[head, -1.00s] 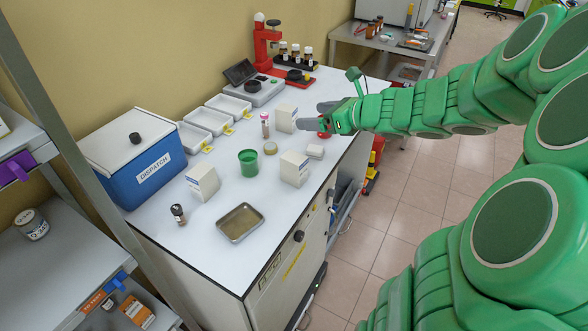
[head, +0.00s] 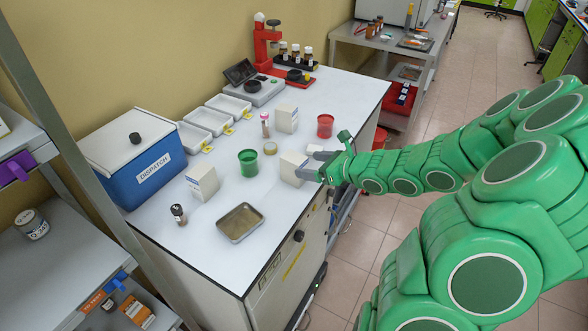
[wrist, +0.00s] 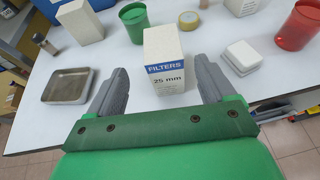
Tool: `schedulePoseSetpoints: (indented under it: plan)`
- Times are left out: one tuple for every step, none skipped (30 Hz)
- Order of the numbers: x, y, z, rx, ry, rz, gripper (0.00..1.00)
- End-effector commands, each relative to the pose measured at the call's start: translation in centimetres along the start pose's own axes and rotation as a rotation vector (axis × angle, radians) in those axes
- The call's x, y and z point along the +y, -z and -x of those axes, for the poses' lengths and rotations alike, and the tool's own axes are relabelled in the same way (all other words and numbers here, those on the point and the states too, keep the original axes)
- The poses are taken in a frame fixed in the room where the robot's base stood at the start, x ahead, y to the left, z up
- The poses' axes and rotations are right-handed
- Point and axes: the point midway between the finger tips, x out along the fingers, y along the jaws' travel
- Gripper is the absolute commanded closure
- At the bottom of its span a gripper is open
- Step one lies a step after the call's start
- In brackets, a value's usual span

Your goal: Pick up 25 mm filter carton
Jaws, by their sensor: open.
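The 25 mm filter carton (wrist: 166,62) is a white box with a blue "FILTERS" band and "25 mm" on its face. It stands upright on the white bench top, near the front edge. In the head view the carton (head: 291,166) is partly hidden by my gripper (head: 315,165). In the wrist view my gripper (wrist: 158,90) is open, with one grey finger on each side of the carton's near face. Whether the fingers reach alongside the carton or stop just short of it, I cannot tell.
A green cup (head: 248,162), a tape roll (head: 270,148), a red cup (head: 325,125) and a small white box (wrist: 241,56) stand nearby. Two similar white cartons stand at left (head: 202,181) and behind (head: 286,118). A metal tray (head: 240,222) lies at the front left.

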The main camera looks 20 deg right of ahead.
Motion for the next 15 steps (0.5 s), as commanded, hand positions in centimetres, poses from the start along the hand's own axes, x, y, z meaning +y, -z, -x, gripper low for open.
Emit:
schedulePoseSetpoints:
  plan:
    - [0.0,0.1,-0.1,0.0,0.0,-0.001,0.17]
    - [0.0,0.1,-0.3,-0.001,0.0,0.0,0.17]
    - [0.0,0.1,-0.4,-0.001,0.0,0.001,0.17]
    - [0.0,0.0,-0.6,-0.001,-0.001,0.001,0.17]
    - [0.0,0.0,-0.8,-0.002,-0.001,0.001,0.17]
    - [0.0,0.0,-1.1,-0.002,-0.001,0.001,0.17]
    - [0.0,0.0,-1.3,-0.002,-0.001,0.001,0.17]
    - [0.0,0.0,-1.5,-0.002,-0.001,0.001,0.17]
    - [0.0,0.0,-1.9,-0.002,0.0,0.001,0.17]
    - [0.0,0.0,-2.1,-0.002,0.0,0.001,0.17]
    - [-0.1,0.0,-2.2,-0.002,0.0,0.002,0.17]
    - [-0.1,0.0,-2.4,-0.002,0.0,0.002,0.17]
    - [-0.1,0.0,-2.5,-0.001,0.001,0.002,0.17]
    - [-0.1,0.0,-2.6,-0.001,0.001,0.002,0.17]
    - [-0.1,0.0,-2.8,-0.001,0.001,0.002,0.17]
